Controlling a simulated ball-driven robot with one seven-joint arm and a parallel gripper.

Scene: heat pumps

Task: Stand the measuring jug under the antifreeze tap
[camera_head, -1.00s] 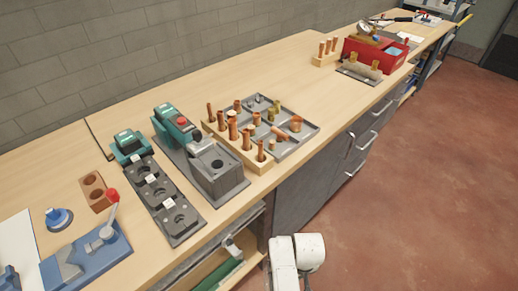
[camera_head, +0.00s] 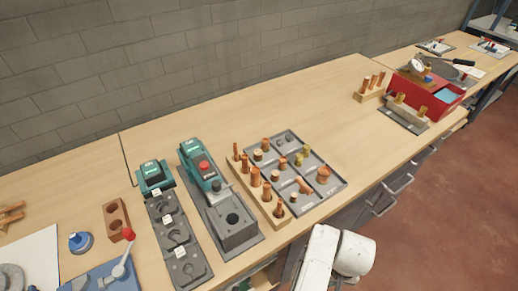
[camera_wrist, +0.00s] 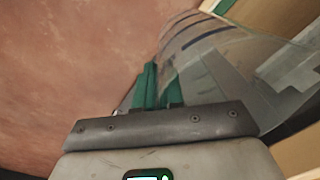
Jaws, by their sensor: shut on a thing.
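The measuring jug (camera_wrist: 212,62) is clear, with dark graduation marks on its wall, and fills the upper right of the wrist view. It looks tilted in that view, and part of it runs out of frame. My gripper (camera_wrist: 158,88) has green fingers, which are closed on the jug's near side. The exact grip point is hard to make out through the clear wall. Neither the jug nor my gripper shows in the head view. I cannot see an antifreeze tap in either view.
A long wooden bench (camera_head: 290,105) runs along a grey block wall. It carries a compartment tray (camera_head: 338,187) of copper fittings, a wooden peg block (camera_head: 243,178), green-and-grey tool stations (camera_head: 216,190), a blue vise-like tool (camera_head: 95,279) and a red box (camera_head: 436,104). Red floor lies clear at right.

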